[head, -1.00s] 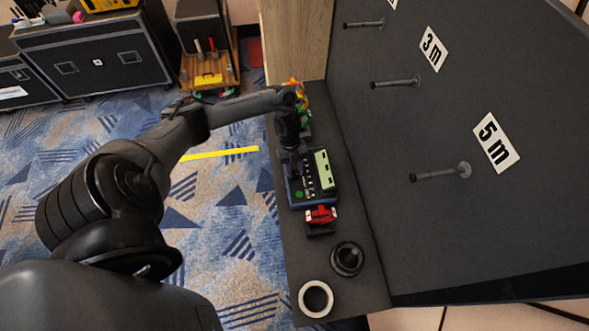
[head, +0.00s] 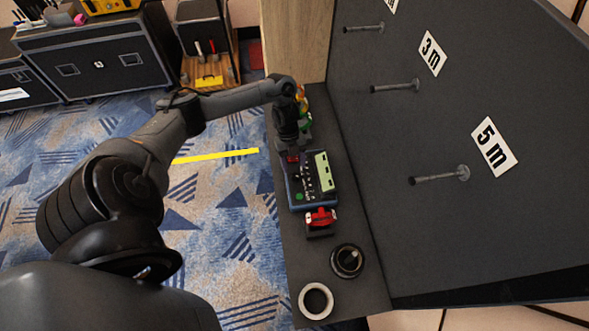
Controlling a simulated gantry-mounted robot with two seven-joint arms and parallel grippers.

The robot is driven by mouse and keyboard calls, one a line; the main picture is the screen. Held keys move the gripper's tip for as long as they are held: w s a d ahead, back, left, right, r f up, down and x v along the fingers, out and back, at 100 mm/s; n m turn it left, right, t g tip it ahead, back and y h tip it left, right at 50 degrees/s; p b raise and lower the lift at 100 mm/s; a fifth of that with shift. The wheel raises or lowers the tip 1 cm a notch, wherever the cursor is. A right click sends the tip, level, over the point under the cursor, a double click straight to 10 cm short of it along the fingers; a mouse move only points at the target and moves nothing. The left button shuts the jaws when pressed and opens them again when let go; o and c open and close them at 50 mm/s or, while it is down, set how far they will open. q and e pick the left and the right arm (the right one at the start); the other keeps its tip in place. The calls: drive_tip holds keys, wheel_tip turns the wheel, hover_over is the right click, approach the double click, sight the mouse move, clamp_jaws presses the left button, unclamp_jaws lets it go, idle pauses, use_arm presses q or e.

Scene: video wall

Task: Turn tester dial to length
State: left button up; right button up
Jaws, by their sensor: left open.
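The tester (head: 311,181) is a dark box with a blue edge, a pale green display (head: 324,171) and a green button (head: 298,196). It lies on the narrow grey shelf. My left gripper (head: 291,157) points down at the tester's far left corner and is open. A small red spot shows at its fingertips. The dial itself I cannot make out; the gripper may cover it. Whether the fingers touch the tester I cannot tell. My right gripper is not in view.
A red clamp-like part (head: 320,218) sits just nearer than the tester. A black round holder (head: 347,260) and a white ring (head: 315,301) stand on the near shelf. Orange and green items lie behind my gripper. The grey wall with pegs (head: 440,175) rises to the right.

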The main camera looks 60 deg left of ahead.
use_arm(q)
drive_tip(key=p+v, duration=0.1)
drive_tip(key=v, duration=0.5)
drive_tip(key=shift+r, duration=0.35)
drive_tip(key=shift+a, duration=0.1)
